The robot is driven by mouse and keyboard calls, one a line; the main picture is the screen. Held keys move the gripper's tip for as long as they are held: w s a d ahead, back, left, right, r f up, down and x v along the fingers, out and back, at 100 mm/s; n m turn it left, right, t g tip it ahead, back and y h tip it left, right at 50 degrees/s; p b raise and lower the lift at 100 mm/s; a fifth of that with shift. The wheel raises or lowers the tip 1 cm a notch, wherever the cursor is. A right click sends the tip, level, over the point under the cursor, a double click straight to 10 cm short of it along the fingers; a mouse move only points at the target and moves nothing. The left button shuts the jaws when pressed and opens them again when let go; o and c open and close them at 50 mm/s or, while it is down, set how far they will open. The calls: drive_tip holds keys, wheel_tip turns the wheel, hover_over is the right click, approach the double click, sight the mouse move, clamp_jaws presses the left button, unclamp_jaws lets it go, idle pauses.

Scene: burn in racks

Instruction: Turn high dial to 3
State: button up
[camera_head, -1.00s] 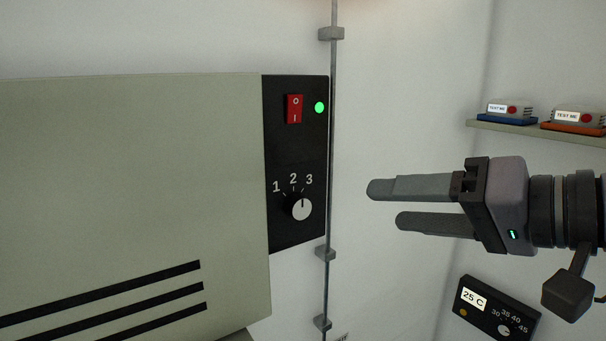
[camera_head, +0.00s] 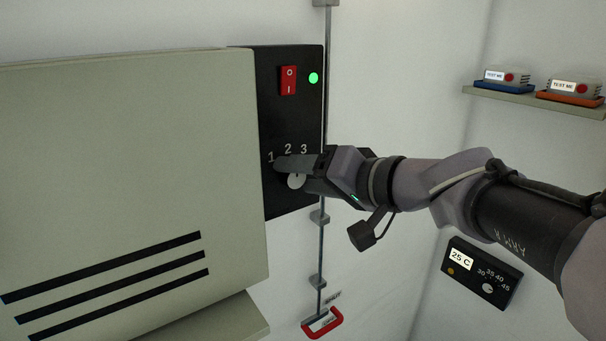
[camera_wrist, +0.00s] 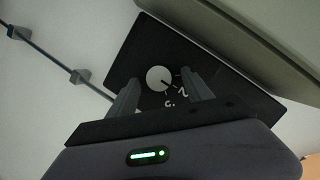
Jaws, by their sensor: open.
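The high dial is a round white knob (camera_head: 295,182) on a black control panel (camera_head: 283,125) marked 1, 2 and 3. In the head view my gripper (camera_head: 285,170) is in front of it and one finger hides part of the dial. The wrist view shows the dial (camera_wrist: 157,76) between the two open fingers (camera_wrist: 160,78), with a gap on each side. Its dark pointer line faces the numeral side, but I cannot tell exactly which mark it meets.
A red rocker switch (camera_head: 289,80) and a lit green lamp (camera_head: 314,78) sit above the dial. A large grey-green box (camera_head: 130,160) is to the left. A second dial panel showing 25 C (camera_head: 482,272) is at lower right. A shelf (camera_head: 530,98) holds two small devices.

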clamp_jaws()
drive_tip(key=shift+f+b, duration=0.1)
drive_tip(key=shift+b, duration=0.3)
drive_tip(key=m+b, duration=0.1)
drive_tip(key=b, duration=0.1)
drive_tip(key=m+y+b, duration=0.1)
drive_tip(key=b, duration=0.1)
drive_tip(key=shift+d+f, duration=0.15)
drive_tip(key=shift+f, duration=0.2)
drive_tip(key=m+y+b, duration=0.2)
drive_tip(key=m+b, duration=0.1)
drive_tip(key=b, duration=0.3)
drive_tip(key=shift+d+f+m, duration=0.1)
drive_tip(key=shift+f+m, duration=0.05)
drive_tip(key=shift+m, duration=0.25)
drive_tip(key=m+y+b, duration=0.1)
drive_tip(key=m+b, duration=0.3)
drive_tip(key=b, duration=0.1)
drive_tip(key=shift+f+t, duration=0.1)
drive_tip(key=shift+t, duration=0.2)
drive_tip(key=shift+m+t+y+b, duration=0.5)
drive_tip(key=shift+m+b, duration=0.8)
drive_tip(key=shift+m, duration=0.8)
